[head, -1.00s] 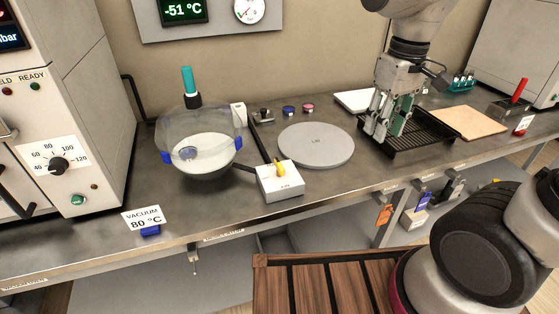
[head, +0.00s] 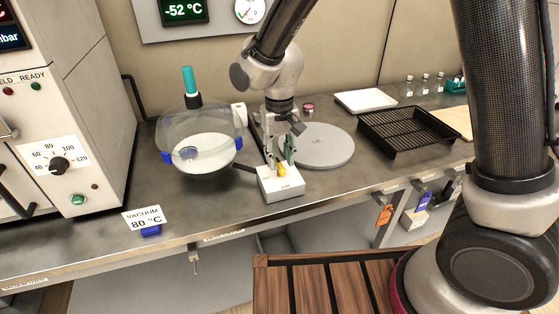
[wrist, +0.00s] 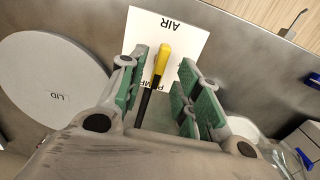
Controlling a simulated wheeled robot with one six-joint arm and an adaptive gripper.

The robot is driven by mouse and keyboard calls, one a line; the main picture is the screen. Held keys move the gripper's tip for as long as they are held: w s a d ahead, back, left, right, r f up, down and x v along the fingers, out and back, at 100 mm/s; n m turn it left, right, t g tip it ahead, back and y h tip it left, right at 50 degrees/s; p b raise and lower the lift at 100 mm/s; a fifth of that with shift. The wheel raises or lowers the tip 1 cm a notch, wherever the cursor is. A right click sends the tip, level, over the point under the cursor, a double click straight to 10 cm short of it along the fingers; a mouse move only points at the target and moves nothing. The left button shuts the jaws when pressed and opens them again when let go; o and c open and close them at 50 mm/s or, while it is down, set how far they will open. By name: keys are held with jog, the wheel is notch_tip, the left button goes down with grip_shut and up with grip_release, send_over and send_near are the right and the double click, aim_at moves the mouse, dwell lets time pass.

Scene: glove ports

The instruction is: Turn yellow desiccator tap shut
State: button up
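The yellow tap (head: 282,170) sits on top of a white block (head: 281,189) on the bench, just right of the glass desiccator (head: 200,140). In the wrist view the yellow tap handle (wrist: 162,58) lies between my fingers, and the block's face (wrist: 185,30) reads AIR, with a second, partly hidden word by the tap. My gripper (head: 279,160) is right above the block, pointing down. In the wrist view its green-padded fingers (wrist: 160,90) are open, with a gap on both sides of the handle. The fingers hide part of the tap in the head view.
A round grey lid (head: 325,146) lies right of the block; it also shows in the wrist view (wrist: 50,85). A black tray (head: 405,132) and a white plate (head: 365,101) are farther right. An oven (head: 60,120) stands at the left.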

jog(key=shift+f, duration=1.05)
grip_shut()
